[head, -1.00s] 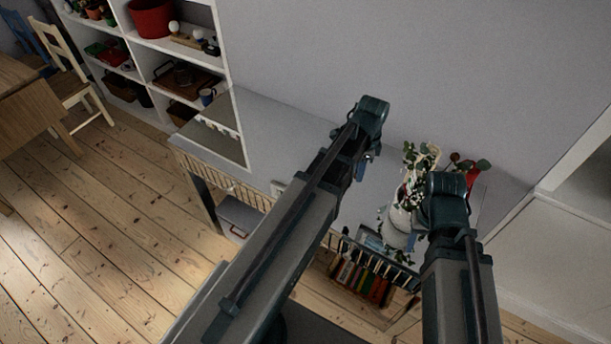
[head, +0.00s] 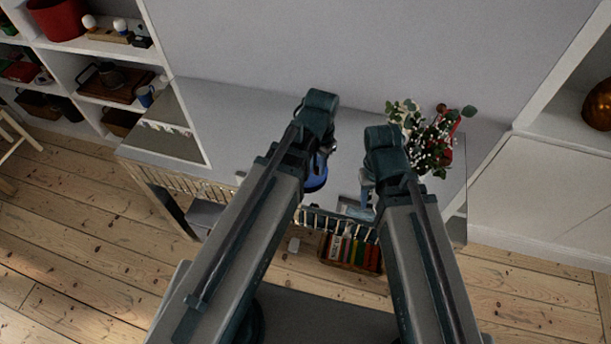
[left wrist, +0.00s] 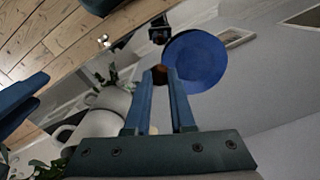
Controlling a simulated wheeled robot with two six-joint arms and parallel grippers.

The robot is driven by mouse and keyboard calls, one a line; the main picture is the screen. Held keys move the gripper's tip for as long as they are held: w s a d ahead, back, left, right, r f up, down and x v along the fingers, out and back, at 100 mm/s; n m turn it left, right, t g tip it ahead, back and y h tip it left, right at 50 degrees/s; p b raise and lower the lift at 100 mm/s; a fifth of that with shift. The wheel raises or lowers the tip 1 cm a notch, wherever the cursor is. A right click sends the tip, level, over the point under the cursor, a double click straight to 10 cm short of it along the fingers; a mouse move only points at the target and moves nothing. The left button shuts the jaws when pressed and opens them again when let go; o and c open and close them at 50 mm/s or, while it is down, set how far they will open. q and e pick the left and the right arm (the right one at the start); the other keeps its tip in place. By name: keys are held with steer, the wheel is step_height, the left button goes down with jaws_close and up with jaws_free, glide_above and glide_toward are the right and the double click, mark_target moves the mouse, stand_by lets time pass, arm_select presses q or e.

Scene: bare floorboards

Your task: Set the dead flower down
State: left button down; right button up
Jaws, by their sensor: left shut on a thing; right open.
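My left gripper (head: 318,160) is over the sideboard. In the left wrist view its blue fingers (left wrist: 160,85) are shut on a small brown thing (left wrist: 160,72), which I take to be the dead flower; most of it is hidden. A round blue dish (left wrist: 195,62) lies just beyond the fingertips, and part of it shows below the left gripper in the head view (head: 317,176). My right gripper (head: 367,188) is open to the right, in front of a bunch of white and red flowers with green leaves (head: 437,135).
White jugs (left wrist: 100,115) stand near the left fingers in the wrist view. Books (head: 350,250) sit below; shelves (head: 95,65) stand at left.

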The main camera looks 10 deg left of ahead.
arm_select(q)
steer(key=s+d+f+n+b, duration=0.1)
steer(key=s, duration=0.1)
steer(key=s+d+f+n+b, duration=0.1)
steer(key=s+f+n, duration=0.1)
steer(key=shift+d+f+n, duration=0.2)
steer(key=shift+f+n, duration=0.1)
steer(key=shift+s+d+f+n+b, duration=0.2)
steer(key=shift+s+d+n+b, duration=0.1)
steer(key=shift+s+n+b, duration=0.15)
steer(key=w+a, duration=0.3)
steer(key=w, duration=0.1)
steer(key=w+a+f+b, duration=0.1)
steer(key=w+a, duration=0.2)
steer(key=w, duration=0.1)
steer(key=w+a, duration=0.2)
steer(key=w, duration=0.3)
steer(key=shift+w+a+f, duration=0.1)
steer(key=shift+a+f, duration=0.1)
steer(key=shift+a, duration=0.2)
step_height(320, 180, down, 4)
steer(key=b, duration=0.3)
steer(key=shift+w+a+r+b, duration=0.1)
steer(key=shift+r+b, duration=0.15)
steer(key=shift+b, duration=0.15)
arm_select(e)
step_height(320, 180, down, 9)
steer(key=shift+r, duration=0.1)
arm_select(q)
steer(key=shift+f, duration=0.1)
